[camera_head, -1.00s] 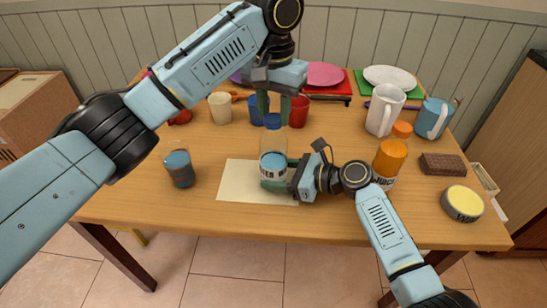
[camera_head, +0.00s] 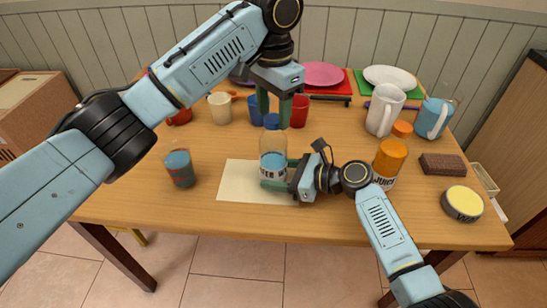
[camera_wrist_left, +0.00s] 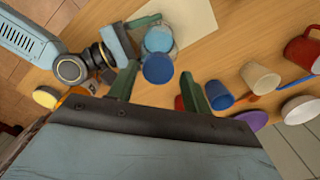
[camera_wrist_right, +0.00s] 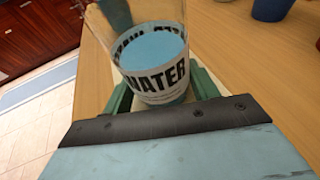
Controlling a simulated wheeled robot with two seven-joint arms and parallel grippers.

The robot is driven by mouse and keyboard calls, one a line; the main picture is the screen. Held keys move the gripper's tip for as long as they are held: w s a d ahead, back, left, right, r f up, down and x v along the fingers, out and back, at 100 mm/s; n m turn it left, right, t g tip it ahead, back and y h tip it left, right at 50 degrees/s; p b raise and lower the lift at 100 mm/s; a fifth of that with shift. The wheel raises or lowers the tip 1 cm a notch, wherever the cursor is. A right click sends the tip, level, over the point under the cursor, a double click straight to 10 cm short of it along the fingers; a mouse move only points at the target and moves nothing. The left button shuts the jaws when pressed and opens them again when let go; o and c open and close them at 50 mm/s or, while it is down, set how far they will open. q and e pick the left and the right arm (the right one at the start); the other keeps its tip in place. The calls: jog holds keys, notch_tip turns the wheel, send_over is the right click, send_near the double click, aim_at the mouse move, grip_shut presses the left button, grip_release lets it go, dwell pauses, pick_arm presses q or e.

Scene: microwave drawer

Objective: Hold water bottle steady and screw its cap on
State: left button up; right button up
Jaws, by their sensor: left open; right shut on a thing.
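The clear water bottle (camera_head: 273,145) stands upright at the table's middle, by the pale mat. It has a black-and-white WATER label and blue contents. My right gripper (camera_head: 277,181) is shut around its lower part; the right wrist view shows green fingers on both sides of the bottle (camera_wrist_right: 155,75). The blue cap (camera_head: 271,122) is at the top of the bottle; the left wrist view shows it from above (camera_wrist_left: 158,69). My left gripper (camera_head: 274,116) is open and points down over the cap, fingers on either side.
A glass (camera_head: 180,168) stands left of the pale mat (camera_head: 237,180). The juice bottle (camera_head: 390,158) is right, near my right arm. Cups, including a red one (camera_head: 299,111), stand close behind the left gripper. The front left table is clear.

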pick_arm(q)
jog(key=shift+r, duration=2.5)
pick_arm(e)
jog(key=o, duration=1.4)
jog(key=shift+o, duration=0.2)
jog(key=v, duration=0.7)
jog(key=shift+s+d+r, duration=0.1)
jog(key=shift+d+r, duration=0.05)
jog(key=shift+d, duration=0.1)
pick_arm(q)
jog(key=shift+s, duration=0.1)
